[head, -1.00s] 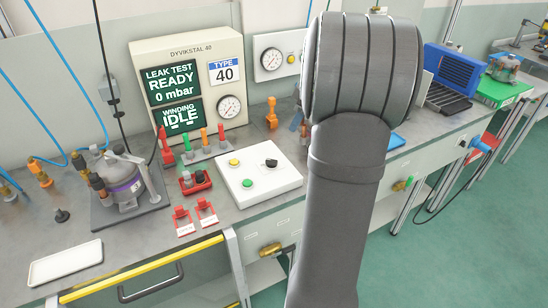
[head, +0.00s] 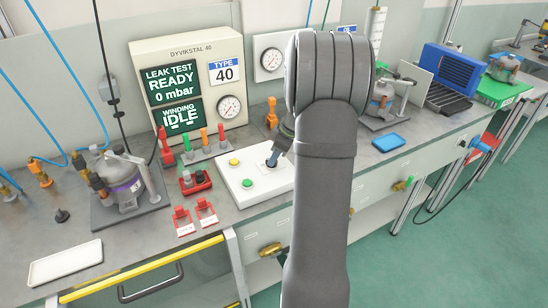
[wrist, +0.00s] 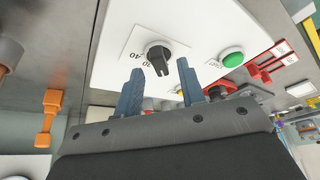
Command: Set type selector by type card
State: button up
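The type card (head: 224,71) on the tester panel reads TYPE 40. The type selector is a black knob (wrist: 158,56) on the white control box (head: 234,183), with a printed 40 and another number beside it in the wrist view. Its pointer bar shows, but I cannot tell surely which number it marks. My gripper (wrist: 160,84) is open and empty, its blue fingers pointing at the knob, which shows beyond and between the fingertips. In the head view the gripper (head: 271,163) hangs over the box's right part and hides the knob.
The box also carries a green button (head: 247,184) and a yellow button (head: 234,162).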

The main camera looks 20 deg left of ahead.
jog(key=shift+a+f, duration=0.3)
jog(key=shift+f, duration=0.35)
grip_shut()
